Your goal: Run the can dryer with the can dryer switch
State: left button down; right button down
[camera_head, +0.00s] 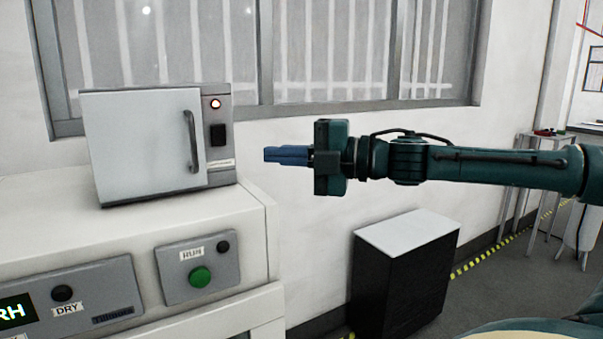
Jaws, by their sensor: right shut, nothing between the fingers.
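A box-shaped unit with a pale door and a dark handle, which looks like the can dryer (140,140), stands on the white cabinet at the left. Its door looks shut. A label sits under the switch, too small to read. My right gripper (270,155) reaches in from the right, with its blue fingers pointing left toward this panel. It is shut and empty, and shows a gap from the switch. My left gripper is not in view.
The white cabinet (60,225) carries a grey panel with a green button (200,277) labelled RUN, and another panel with a black knob (62,293) labelled DRY. A black box with a pale top (408,232) stands on the floor below my right arm. A window is behind.

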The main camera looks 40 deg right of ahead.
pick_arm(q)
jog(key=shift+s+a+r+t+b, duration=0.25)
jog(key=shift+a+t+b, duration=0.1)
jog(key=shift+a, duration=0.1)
pick_arm(e)
jog(key=v, duration=0.3)
jog(key=shift+s+f, duration=0.1)
jog(key=shift+f, duration=0.1)
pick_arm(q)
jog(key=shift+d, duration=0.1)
